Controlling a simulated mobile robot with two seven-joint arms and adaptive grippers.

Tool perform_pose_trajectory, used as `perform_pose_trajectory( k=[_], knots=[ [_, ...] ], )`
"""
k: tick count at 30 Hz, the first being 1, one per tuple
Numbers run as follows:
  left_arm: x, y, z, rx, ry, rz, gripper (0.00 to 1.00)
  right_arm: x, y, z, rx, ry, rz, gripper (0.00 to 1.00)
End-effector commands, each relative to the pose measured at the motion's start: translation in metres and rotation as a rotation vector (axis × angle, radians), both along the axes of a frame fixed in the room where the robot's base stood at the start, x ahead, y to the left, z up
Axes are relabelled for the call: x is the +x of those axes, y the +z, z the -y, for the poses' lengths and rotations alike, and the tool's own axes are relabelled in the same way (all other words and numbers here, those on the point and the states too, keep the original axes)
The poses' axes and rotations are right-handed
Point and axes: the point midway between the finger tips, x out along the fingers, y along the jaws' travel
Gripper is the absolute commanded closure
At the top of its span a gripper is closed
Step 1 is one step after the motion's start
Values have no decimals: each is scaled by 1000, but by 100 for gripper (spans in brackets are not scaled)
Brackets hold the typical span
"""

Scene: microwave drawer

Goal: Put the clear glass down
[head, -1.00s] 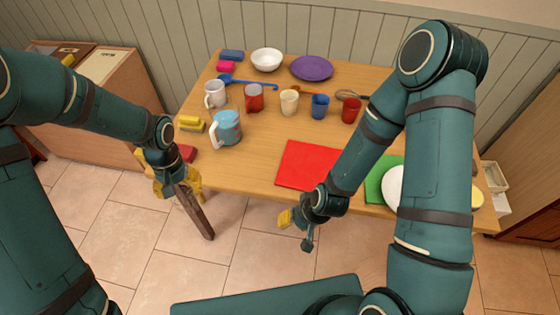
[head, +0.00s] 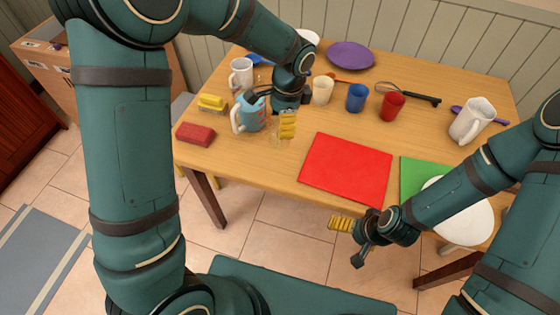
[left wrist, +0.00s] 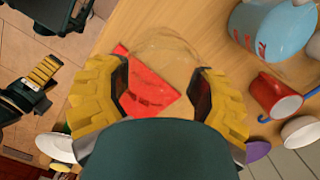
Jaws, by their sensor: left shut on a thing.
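The clear glass (left wrist: 165,52) shows faintly in the left wrist view, between the yellow fingers of my left gripper (left wrist: 160,95). My left gripper is shut on it. In the head view this gripper (head: 285,125) is over the left part of the wooden table (head: 260,165), right beside the light-blue pitcher (head: 252,113). The glass is barely visible there, and I cannot tell whether it touches the table. My right gripper (head: 350,238) looks open and empty, off the table's front edge.
A red mat (head: 345,168) lies right of the left gripper. Blue (head: 357,98) and red (head: 392,106) cups stand behind it. A red block (head: 195,134) and a yellow sponge (head: 212,103) lie at left. Bare wood lies in front of the pitcher.

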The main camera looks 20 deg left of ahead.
Motion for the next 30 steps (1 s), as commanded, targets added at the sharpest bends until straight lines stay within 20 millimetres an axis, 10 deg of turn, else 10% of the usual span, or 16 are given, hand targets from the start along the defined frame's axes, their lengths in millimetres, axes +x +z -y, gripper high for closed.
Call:
perform_pose_trajectory(
  k=[21, 30],
  knots=[
    [0, -93, 0, 2, -6, -3, 78, 5, -26, 1, -3, -3, 11, 4],
    [0, -95, 0, 1, -5, -1, 78, 5, -26, 1, -3, -3, 13, 4]
  ],
)
